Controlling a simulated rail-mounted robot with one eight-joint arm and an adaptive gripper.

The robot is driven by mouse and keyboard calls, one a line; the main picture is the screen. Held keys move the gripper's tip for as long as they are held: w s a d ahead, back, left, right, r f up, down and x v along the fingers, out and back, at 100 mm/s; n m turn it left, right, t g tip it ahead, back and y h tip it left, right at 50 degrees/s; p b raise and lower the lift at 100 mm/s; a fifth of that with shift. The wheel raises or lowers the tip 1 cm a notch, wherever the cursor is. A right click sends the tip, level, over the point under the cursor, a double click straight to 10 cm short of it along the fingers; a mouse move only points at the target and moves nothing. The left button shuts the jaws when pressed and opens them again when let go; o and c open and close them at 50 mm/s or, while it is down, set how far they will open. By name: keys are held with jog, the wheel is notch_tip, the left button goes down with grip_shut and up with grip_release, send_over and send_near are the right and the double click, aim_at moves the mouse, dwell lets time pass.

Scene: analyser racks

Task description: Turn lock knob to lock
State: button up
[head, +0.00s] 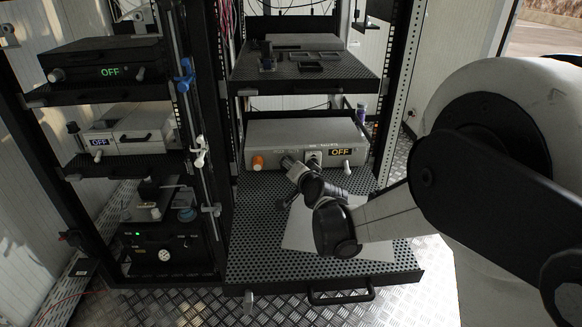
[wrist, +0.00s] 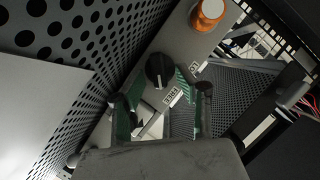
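A black round knob (wrist: 160,70) with a light pointer mark sits on the grey front panel of the analyser box (head: 290,132). A small white label (wrist: 172,97) with dark lettering is beside it. My gripper (wrist: 160,92) is open, its two green-padded fingers apart on either side of the knob's lower end in the wrist view. I cannot tell whether they touch it. In the head view my gripper (head: 297,168) is at the box's front, hiding the knob. The box's display (head: 340,152) reads OFF.
An orange knob (head: 258,162) is left of my gripper; it also shows in the wrist view (wrist: 210,10). A perforated shelf (head: 250,235) with a pale sheet (head: 300,237) lies below. A shelf (head: 300,72) hangs above. The left rack (head: 120,95) holds other boxes.

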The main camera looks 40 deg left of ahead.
jog(key=shift+c, duration=0.4)
grip_shut()
jog(key=shift+r, duration=0.1)
jog(key=shift+s+a+r+n+t+h+p, duration=0.1)
jog(key=shift+n+t+h+p, duration=0.1)
jog(key=shift+n+h, duration=0.3)
jog(key=shift+s+a+n+t+h+p, duration=0.1)
jog(key=shift+n+h+p, duration=0.1)
jog(key=shift+n, duration=0.5)
jog(key=n, duration=0.1)
jog(key=n+t+h, duration=0.1)
jog(key=shift+s+a+n, duration=0.1)
jog(key=shift+a+n, duration=0.05)
jog(key=shift+n, duration=0.15)
jog(key=n+h, duration=0.1)
jog(key=n+t, duration=0.1)
jog(key=n+t+h, duration=0.1)
jog(key=n, duration=0.1)
jog(key=shift+s+a+h, duration=0.25)
jog(key=shift+h, duration=0.05)
